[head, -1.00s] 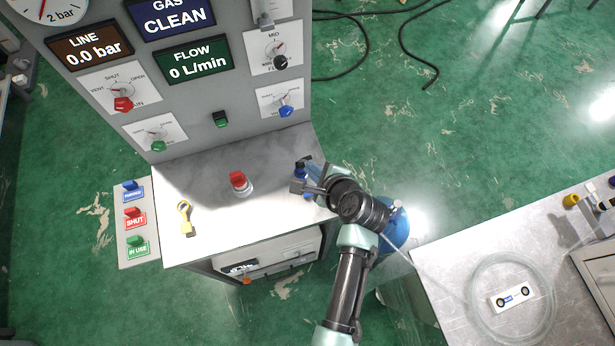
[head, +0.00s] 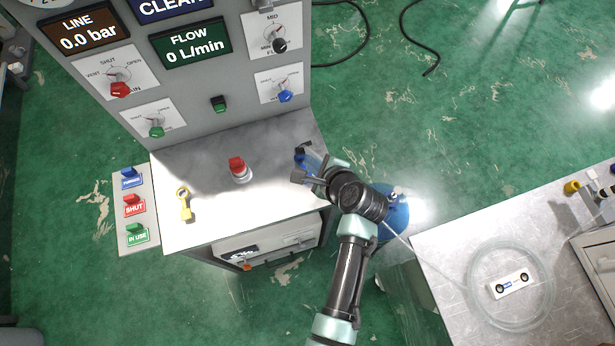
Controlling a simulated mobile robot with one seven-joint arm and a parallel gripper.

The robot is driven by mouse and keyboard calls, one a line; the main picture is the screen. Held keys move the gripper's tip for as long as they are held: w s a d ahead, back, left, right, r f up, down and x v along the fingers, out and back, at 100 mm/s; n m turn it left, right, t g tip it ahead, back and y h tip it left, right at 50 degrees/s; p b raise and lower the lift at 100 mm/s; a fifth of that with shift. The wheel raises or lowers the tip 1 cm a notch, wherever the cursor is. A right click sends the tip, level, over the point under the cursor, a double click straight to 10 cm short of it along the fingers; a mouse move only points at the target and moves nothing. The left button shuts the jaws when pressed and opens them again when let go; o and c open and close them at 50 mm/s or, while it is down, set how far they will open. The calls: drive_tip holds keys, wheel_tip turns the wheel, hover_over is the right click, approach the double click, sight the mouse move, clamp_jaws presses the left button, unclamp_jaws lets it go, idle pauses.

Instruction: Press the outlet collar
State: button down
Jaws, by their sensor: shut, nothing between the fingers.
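A small blue fitting (head: 300,157) with a dark top stands near the right end of the panel's grey shelf (head: 205,215). It may be the outlet collar, but my arm covers part of it. My gripper (head: 302,176) is over the shelf's right end, close beside the blue fitting. The gripper looks shut and empty. Whether it touches the fitting cannot be told, because the wrist hides the contact.
A red cap on a round silver base (head: 241,175) and a yellow tagged key-like piece (head: 184,204) are on the shelf. The panel (head: 200,90) rises behind, with LINE at 0.0 bar and FLOW at 0 L/min. A bench (head: 450,275) with coiled tube stands right.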

drive_tip(key=b, duration=0.4)
hover_over(311, 175)
drive_tip(key=s, duration=0.2)
drive_tip(key=f, duration=0.5)
drive_tip(key=shift+w+f, duration=0.15)
drive_tip(key=shift+w, duration=0.05)
drive_tip(key=shift+f+b, duration=0.5)
drive_tip(key=shift+f, duration=0.2)
idle(0.5)
drive_tip(key=shift+f, duration=0.4)
drive_tip(key=shift+f+b, duration=0.75)
drive_tip(key=shift+f, duration=0.15)
idle(0.7)
idle(0.3)
drive_tip(key=shift+r+p, duration=1.3)
drive_tip(key=shift+p, duration=0.05)
